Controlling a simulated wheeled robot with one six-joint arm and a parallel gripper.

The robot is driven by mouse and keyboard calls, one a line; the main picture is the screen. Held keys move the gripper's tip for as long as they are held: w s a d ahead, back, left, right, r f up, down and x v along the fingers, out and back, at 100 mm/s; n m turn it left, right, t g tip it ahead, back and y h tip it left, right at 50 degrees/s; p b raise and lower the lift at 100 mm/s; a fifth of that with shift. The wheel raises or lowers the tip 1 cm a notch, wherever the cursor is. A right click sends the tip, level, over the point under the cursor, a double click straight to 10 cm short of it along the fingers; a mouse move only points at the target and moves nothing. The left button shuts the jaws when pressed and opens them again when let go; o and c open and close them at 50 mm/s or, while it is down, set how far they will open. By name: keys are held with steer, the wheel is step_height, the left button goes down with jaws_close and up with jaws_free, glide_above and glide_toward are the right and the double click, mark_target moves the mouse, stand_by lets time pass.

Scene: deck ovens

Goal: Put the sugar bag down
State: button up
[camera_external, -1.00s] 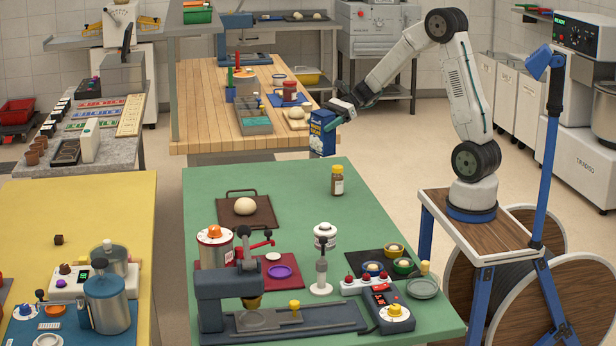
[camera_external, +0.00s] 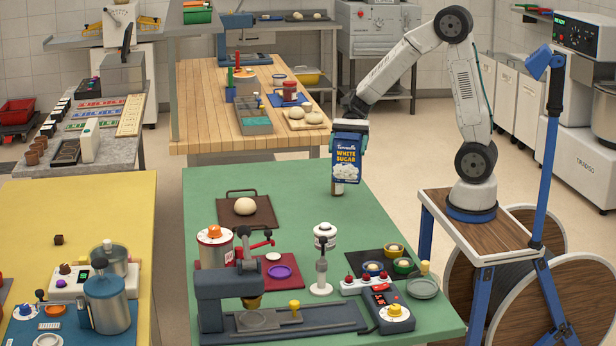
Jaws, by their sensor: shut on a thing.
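The bag hangs about upright over the far right part of the green table (camera_external: 300,210). It seems a little above the tabletop; the exact gap is hard to tell.
A brown board with a dough ball (camera_external: 245,206) lies left of the bag. A white-capped canister (camera_external: 325,236), small bowls on a dark mat (camera_external: 370,257) and a control box (camera_external: 388,311) stand nearer. Green tabletop is clear between the board and the bag.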

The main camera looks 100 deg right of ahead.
steer(key=shift+f, duration=0.9)
step_height(320, 180, down, 11)
steer(key=shift+f, duration=0.15)
steer(key=o, duration=1.8)
steer(key=shift+c, duration=0.2)
